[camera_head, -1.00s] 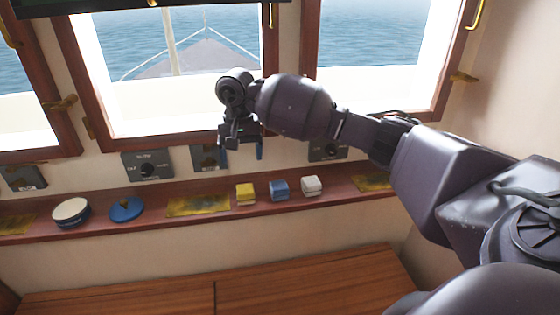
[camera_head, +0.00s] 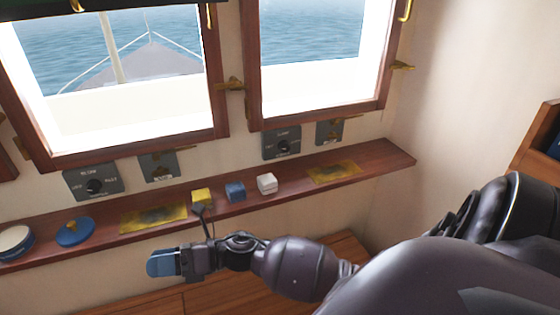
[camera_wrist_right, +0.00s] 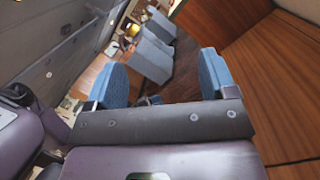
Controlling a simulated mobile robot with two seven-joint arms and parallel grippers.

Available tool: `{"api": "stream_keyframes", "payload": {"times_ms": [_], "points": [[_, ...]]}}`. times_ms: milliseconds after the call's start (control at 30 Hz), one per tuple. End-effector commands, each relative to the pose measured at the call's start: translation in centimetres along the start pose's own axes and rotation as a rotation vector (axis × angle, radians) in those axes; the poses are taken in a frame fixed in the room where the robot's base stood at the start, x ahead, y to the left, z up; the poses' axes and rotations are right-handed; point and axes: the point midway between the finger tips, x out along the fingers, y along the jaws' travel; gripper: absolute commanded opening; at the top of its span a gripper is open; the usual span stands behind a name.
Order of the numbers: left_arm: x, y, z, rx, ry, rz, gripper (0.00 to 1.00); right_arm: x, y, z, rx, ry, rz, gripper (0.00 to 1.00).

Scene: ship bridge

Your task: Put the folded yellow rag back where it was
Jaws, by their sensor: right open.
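The folded yellow rag (camera_head: 201,196) is a small yellow block on the narrow red-brown shelf (camera_head: 388,160) under the windows. It sits left of a folded blue rag (camera_head: 235,191) and a folded white one (camera_head: 267,183). My right gripper (camera_head: 163,263) is in front of and below the shelf in the head view, pointing left, apart from the rags. In the right wrist view the gripper (camera_wrist_right: 160,80) is open, with nothing between its blue-padded fingers. My left gripper is not in view.
Two flat yellow stained cloths (camera_head: 153,219) (camera_head: 333,173) lie on the shelf, left and right of the rags. A blue round lid (camera_head: 74,232) and a round white-topped tin (camera_head: 14,241) stand farther left. Grey switch panels (camera_head: 93,182) line the wall. The wrist view shows grey-blue seats (camera_wrist_right: 152,57).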

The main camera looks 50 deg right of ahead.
Motion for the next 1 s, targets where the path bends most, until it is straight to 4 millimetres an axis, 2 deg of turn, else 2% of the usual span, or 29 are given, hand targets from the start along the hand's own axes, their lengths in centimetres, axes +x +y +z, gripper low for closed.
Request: {"api": "stream_keyframes", "payload": {"times_ms": [33,167,267,467,600,700,800,1000], "points": [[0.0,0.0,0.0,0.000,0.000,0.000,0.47,-1.1,-0.4,-0.4,0.145,-0.095,-0.044,0.78],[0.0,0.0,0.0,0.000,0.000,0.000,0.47,-4.3,-1.8,-1.2,0.522,-0.343,-0.145,0.78],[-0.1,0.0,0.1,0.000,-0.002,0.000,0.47,-7.5,-3.1,-2.5,0.812,-0.540,-0.214,0.78],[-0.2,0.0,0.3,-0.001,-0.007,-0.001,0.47,-15.0,-5.1,-7.3,1.379,-0.959,-0.317,0.78],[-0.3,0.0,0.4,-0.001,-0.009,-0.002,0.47,-20.0,-5.2,-11.9,1.724,-1.252,-0.355,0.78],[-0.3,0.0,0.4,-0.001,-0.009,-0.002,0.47,-22.5,-4.8,-14.7,1.907,-1.422,-0.362,0.78],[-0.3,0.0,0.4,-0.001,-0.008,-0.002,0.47,-24.1,-4.3,-16.6,2.024,-1.539,-0.363,0.78],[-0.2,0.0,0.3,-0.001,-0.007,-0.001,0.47,-25.0,-3.9,-17.9,2.100,-1.617,-0.358,0.78]]}}
